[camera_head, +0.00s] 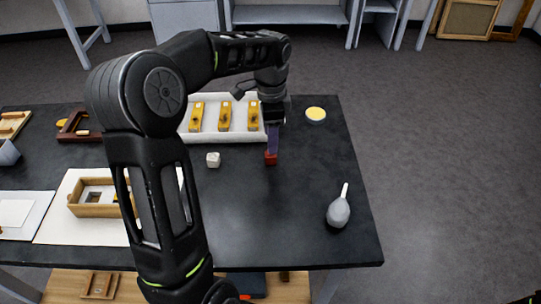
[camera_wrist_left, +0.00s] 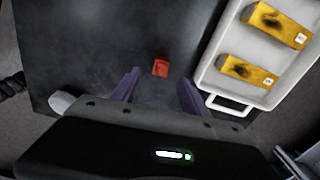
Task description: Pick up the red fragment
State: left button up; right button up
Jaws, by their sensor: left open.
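The red fragment (camera_head: 270,158) is a small red block on the black table top, right of the middle in the head view. It also shows in the left wrist view (camera_wrist_left: 160,67), slightly beyond the fingertips and between their lines. My left gripper (camera_head: 272,144) points down just over it, its purple fingers close to the fragment. In the left wrist view the left gripper (camera_wrist_left: 160,82) has its two fingers well apart with nothing between them. The head view does not show clearly whether a finger touches the fragment.
A white tray (camera_head: 222,138) with yellow pieces lies close behind the gripper. A small white cube (camera_head: 213,160) sits to the left, a grey blower bulb (camera_head: 339,211) front right, and a round yellow-topped dish (camera_head: 316,115) back right. A wooden frame box (camera_head: 93,210) is at left.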

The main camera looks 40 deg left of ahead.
aim_at(271, 157)
pick_arm(q)
notch_tip(271, 157, down, 5)
jog(key=shift+f+p, duration=0.1)
jog(key=shift+p, duration=0.5)
jog(key=shift+c, duration=0.4)
grip_shut()
dwell(0.4)
